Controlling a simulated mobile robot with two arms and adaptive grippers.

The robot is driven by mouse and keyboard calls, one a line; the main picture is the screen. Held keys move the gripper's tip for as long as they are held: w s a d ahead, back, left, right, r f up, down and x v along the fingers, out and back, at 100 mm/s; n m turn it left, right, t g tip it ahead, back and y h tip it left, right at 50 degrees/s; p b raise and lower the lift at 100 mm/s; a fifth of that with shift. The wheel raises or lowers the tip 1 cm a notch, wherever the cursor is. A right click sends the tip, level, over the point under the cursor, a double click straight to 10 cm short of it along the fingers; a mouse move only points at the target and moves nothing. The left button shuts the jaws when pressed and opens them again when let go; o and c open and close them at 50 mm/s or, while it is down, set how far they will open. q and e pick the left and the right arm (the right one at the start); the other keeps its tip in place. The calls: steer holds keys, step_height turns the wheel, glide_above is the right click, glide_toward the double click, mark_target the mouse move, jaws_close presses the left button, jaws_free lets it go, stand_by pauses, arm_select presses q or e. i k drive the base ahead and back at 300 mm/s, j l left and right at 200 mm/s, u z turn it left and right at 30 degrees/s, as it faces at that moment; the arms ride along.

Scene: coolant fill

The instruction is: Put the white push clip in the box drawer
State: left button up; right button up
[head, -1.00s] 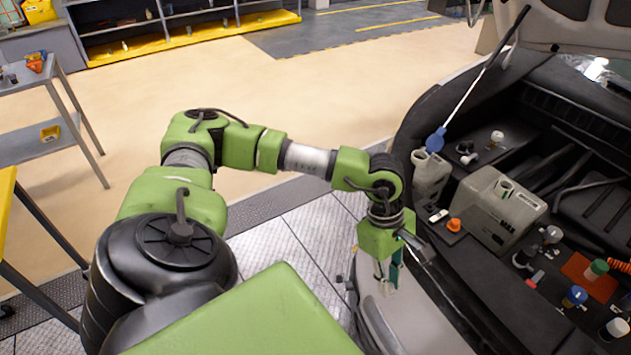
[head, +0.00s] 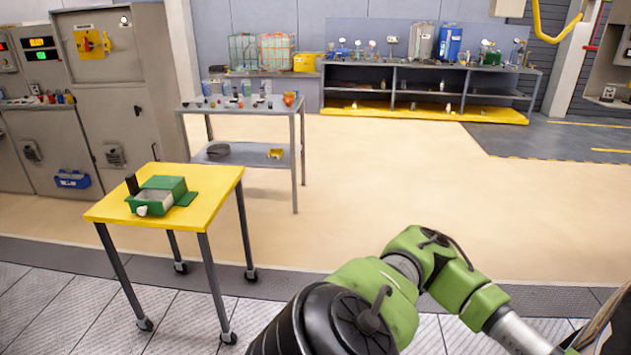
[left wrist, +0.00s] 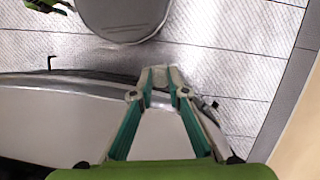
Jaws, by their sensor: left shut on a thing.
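My left gripper (left wrist: 162,82) shows only in the left wrist view. Its teal fingers close toward each other on a small whitish piece (left wrist: 161,74), which looks like the white push clip; the fingertips partly cover it. It is above a pale car body edge. In the head view a green box (head: 166,183) sits on a yellow-topped cart at the left. A light-lined, open-topped compartment, apparently the box drawer (head: 154,199), shows at its front with a pale round knob (head: 142,211). My right gripper is in no view.
The yellow cart (head: 222,177) stands on wheels. Behind it is a grey shelf cart (head: 240,105) with small items. A workbench (head: 420,70) lines the back wall. Cabinets (head: 120,90) stand at far left. The beige floor between is clear.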

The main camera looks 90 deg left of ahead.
mark_target(149, 210)
steer(key=u, duration=0.4)
steer(key=j+u, duration=0.15)
steer(key=u, duration=0.25)
steer(key=j+u, duration=0.1)
steer(key=u, duration=0.3)
steer(key=j+u, duration=0.1)
steer(key=u, duration=0.35)
steer(key=i+j+u, duration=0.2)
steer(key=j+u, duration=0.2)
steer(key=i+j+u, duration=0.35)
steer(key=j, duration=0.2)
steer(key=i+j+u, duration=0.25)
steer(key=u, duration=0.15)
steer(key=i+j, duration=0.35)
